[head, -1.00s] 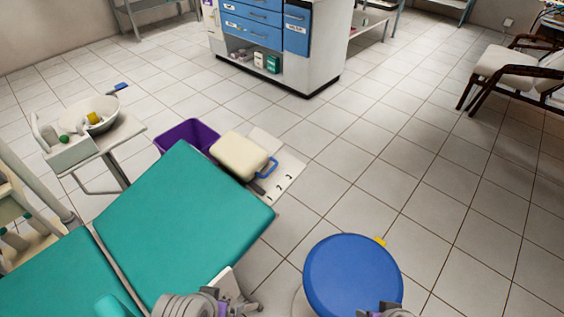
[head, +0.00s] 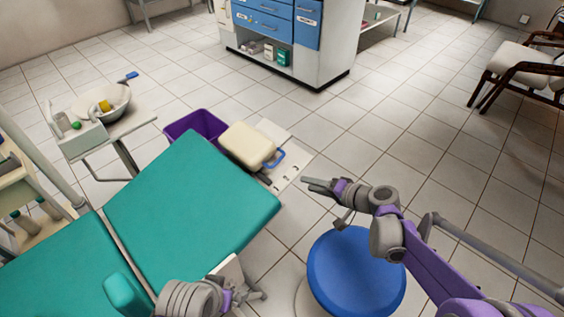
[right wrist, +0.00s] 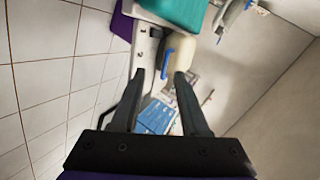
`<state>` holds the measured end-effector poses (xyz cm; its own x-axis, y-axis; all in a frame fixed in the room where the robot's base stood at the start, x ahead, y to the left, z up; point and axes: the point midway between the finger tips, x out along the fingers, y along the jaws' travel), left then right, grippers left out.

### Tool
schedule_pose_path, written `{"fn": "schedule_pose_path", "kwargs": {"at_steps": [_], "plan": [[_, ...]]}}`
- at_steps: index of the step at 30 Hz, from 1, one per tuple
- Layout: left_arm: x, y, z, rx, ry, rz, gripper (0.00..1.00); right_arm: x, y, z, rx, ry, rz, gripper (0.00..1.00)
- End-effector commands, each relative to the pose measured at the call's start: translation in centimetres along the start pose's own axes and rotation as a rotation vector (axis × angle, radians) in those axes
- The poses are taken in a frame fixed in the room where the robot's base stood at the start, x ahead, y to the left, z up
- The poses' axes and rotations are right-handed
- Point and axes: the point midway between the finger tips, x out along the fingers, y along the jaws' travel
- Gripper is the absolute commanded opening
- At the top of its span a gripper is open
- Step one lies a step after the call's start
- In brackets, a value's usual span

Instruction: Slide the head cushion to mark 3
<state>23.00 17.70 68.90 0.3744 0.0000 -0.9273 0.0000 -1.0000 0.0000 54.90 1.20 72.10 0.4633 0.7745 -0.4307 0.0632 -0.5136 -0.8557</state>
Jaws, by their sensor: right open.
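The cream head cushion (head: 247,146) sits beyond the far end of the green dental chair, beside a pale plate (head: 292,170) with small dark marks. A blue handle (head: 274,160) sticks out from the cushion's right side. I cannot read which mark it stands at. My right gripper (head: 318,198) is open and empty, to the right of the handle and apart from it. In the right wrist view, the blue handle (right wrist: 166,58) and the cushion (right wrist: 186,60) show beyond the open fingers (right wrist: 160,78). My left gripper (head: 248,294) is low by the chair's near right edge; its jaws are unclear.
The green chair (head: 190,205) fills the left foreground. A blue stool (head: 352,275) stands below my right arm. A purple bin (head: 197,125) is left of the cushion. A tray with a bowl (head: 110,100) is farther left. Tiled floor is open to the right.

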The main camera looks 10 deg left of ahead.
Motion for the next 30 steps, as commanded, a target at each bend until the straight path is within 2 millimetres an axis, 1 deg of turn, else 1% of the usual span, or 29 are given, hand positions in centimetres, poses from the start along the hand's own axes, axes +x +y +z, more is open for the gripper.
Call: {"fn": "schedule_pose_path", "kwargs": {"at_steps": [1, 3, 6, 9, 14, 16, 24, 30], "plan": [[0.0, 0.0, 0.0, 0.000, 0.000, 0.000, 1.00, 1.3, 0.2, -0.9, 0.017, 0.011, -0.041, 0.45], [0.0, 0.0, 0.0, 0.000, 0.000, 0.000, 1.00, 2.6, 0.4, -1.9, 0.038, 0.026, -0.093, 0.45], [0.0, 0.0, 0.0, 0.000, 0.000, 0.000, 1.00, 3.9, 0.7, -3.0, 0.062, 0.044, -0.152, 0.45], [0.0, 0.0, 0.0, 0.000, 0.000, 0.000, 1.00, 4.7, 0.8, -3.5, 0.076, 0.056, -0.186, 0.45], [0.2, 0.0, 0.0, 0.000, -0.001, 0.000, 1.00, 5.6, 0.8, -3.9, 0.084, 0.062, -0.204, 0.45], [0.3, 0.0, 0.1, 0.000, -0.001, 0.000, 1.00, 6.4, 0.7, -3.9, 0.084, 0.061, -0.204, 0.45], [1.4, 0.0, 0.3, 0.000, -0.004, 0.000, 1.00, 11.4, -0.3, -4.2, 0.083, 0.059, -0.203, 0.45], [1.9, 0.0, 0.5, 0.000, -0.005, 0.000, 1.00, 14.3, -0.9, -4.4, 0.083, 0.060, -0.203, 0.45]]}}
